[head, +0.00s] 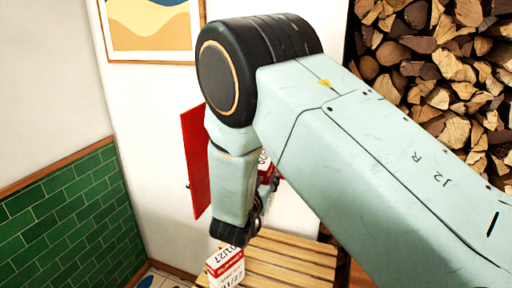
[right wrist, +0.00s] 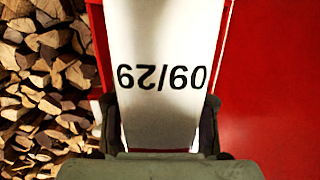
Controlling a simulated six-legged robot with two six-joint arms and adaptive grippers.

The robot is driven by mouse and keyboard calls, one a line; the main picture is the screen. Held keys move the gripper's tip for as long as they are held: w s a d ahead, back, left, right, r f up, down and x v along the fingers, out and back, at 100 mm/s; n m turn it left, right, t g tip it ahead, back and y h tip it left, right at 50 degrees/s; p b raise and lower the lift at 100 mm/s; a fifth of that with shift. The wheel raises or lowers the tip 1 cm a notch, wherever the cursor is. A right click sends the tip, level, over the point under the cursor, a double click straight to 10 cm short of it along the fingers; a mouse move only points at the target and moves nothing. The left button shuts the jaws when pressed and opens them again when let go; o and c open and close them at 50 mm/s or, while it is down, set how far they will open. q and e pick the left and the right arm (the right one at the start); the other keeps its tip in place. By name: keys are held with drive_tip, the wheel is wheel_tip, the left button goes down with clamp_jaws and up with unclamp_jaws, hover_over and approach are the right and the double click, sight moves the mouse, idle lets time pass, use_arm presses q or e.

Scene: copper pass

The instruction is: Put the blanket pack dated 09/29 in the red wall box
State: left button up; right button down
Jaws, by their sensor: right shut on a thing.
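The blanket pack dated 09/29 (right wrist: 160,45) fills the middle of the right wrist view, white with red along its sides, its date upside down. My right gripper (right wrist: 160,115) is shut on it, one dark finger at each side. In the head view my right arm hides most of the gripper and pack; a small red and white patch (head: 266,168) shows beside the arm, and I cannot tell what it belongs to. A red panel (head: 195,160), seemingly the wall box's open door, stands left of my arm. A red surface (right wrist: 270,80) fills the right of the wrist view. My left gripper is out of view.
Another white and red pack (head: 226,268), marked 01/27, is at the near left of a slatted wooden bench (head: 290,258), below my arm. Stacked firewood (head: 440,75) is at the right, green tiles (head: 70,215) at the left, a framed picture (head: 150,28) above.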

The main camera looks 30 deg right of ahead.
sight(267, 152)
wheel_tip(267, 152, up, 5)
drive_tip(key=a+m+g+h+p, duration=0.2)
drive_tip(key=p, duration=0.1)
drive_tip(key=shift+w+a+r+b+x, duration=0.15)
drive_tip(key=shift+b+x, duration=0.25)
drive_tip(key=shift+x, duration=1)
drive_tip(key=shift+w+b+x, duration=0.15)
drive_tip(key=shift+b+x, duration=0.2)
drive_tip(key=shift+x, duration=1.1)
drive_tip(key=shift+w+a+r+b+x, duration=0.1)
drive_tip(key=shift+b+x, duration=0.3)
drive_tip(key=shift+x, duration=1)
use_arm(q)
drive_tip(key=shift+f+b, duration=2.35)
drive_tip(key=shift+b, duration=0.9)
use_arm(e)
drive_tip(key=w+r+x, duration=0.1)
drive_tip(key=x, duration=1.5)
drive_tip(key=shift+w, duration=0.35)
drive_tip(key=shift+a+r, duration=0.1)
